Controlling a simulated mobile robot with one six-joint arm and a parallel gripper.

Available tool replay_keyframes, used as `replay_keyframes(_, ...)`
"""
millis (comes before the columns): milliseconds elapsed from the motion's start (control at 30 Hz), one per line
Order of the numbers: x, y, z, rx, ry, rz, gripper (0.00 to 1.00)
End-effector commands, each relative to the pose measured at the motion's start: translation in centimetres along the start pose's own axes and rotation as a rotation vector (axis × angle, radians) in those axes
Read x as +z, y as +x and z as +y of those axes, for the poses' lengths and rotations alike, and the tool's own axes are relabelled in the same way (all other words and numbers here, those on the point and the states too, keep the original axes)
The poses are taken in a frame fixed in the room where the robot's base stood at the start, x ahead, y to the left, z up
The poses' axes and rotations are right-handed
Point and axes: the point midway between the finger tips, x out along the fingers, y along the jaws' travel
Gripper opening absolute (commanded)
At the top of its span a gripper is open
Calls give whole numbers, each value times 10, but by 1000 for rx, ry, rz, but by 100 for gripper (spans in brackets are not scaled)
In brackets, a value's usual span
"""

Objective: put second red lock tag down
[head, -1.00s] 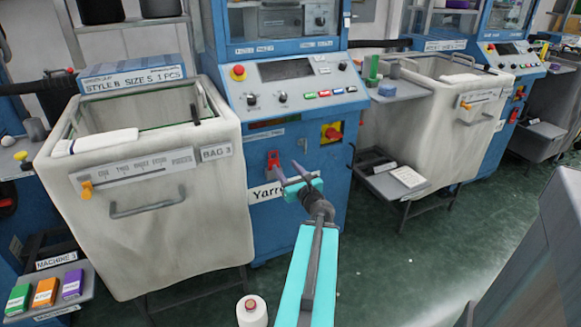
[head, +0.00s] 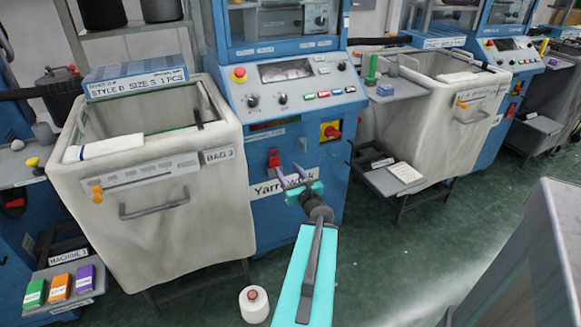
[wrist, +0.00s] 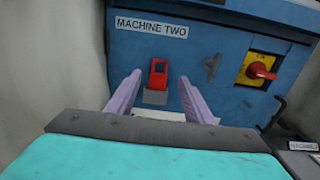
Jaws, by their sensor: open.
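A red lock tag (head: 274,158) is on the blue front of the middle machine, below its control panel. In the wrist view the red tag (wrist: 158,72) sits upright at a small grey holder (wrist: 155,97) under the "MACHINE TWO" label (wrist: 151,27). My gripper (head: 290,172) is open, its purple fingers pointing at the machine front. In the wrist view the fingers of my gripper (wrist: 160,84) stand apart on either side of the tag, with a gap on both sides. I cannot tell the exact distance from fingertips to tag.
A red knob on a yellow plate (wrist: 259,70) is right of the tag, with a grey lever (wrist: 212,66) between. A pale fabric bin (head: 170,225) stands at left, another bin (head: 440,120) at right. A yarn cone (head: 254,304) is on the green floor.

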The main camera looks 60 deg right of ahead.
Motion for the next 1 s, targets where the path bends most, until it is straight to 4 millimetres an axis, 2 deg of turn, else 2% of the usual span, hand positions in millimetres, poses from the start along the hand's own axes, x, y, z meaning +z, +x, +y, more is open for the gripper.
replay_keyframes(1000,1,-7,0,-7,-2,-3,47)
